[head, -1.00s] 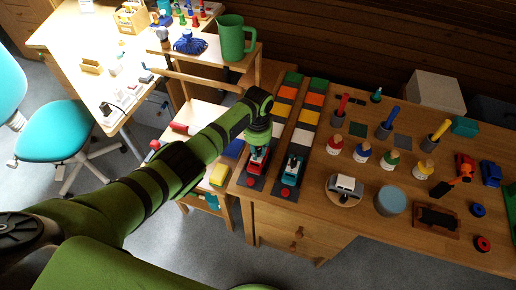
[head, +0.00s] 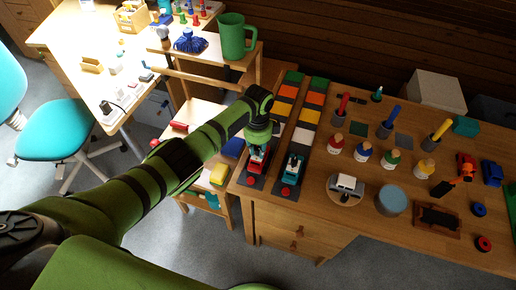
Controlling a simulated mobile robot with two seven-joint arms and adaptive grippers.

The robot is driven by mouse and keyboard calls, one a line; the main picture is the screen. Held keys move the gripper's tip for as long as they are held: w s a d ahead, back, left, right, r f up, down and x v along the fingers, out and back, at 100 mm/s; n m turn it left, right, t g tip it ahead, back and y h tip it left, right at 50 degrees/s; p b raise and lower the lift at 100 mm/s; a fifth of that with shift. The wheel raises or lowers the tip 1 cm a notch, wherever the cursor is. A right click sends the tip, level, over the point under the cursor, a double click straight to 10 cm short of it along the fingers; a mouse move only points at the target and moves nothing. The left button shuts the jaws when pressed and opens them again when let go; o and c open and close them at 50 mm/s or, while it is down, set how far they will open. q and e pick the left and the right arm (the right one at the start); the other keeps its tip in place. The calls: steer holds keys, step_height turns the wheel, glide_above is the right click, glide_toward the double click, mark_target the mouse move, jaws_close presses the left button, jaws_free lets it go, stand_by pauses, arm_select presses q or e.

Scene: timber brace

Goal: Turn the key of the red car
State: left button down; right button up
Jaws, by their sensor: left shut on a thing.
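The red car (head: 255,163) stands at the near end of the left coloured track on the wooden table. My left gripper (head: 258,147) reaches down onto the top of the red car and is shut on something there. Its fingertips and the key are too small and too hidden to make out, so I cannot see how far the key is turned. A teal car (head: 291,167) stands beside it on the right track, apart from the gripper. My right gripper is not in view.
Several peg dolls (head: 362,153) and cups with coloured sticks (head: 384,130) stand to the right. A white toy car (head: 346,185) sits on a round wooden disc. A green mug (head: 231,37) stands on a shelf behind my left arm.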

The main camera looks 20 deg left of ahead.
mark_target(258, 149)
arm_select(q)
steer(key=shift+m, duration=0.6)
steer(key=c, duration=1.1)
jaws_free()
step_height(258, 149, up, 12)
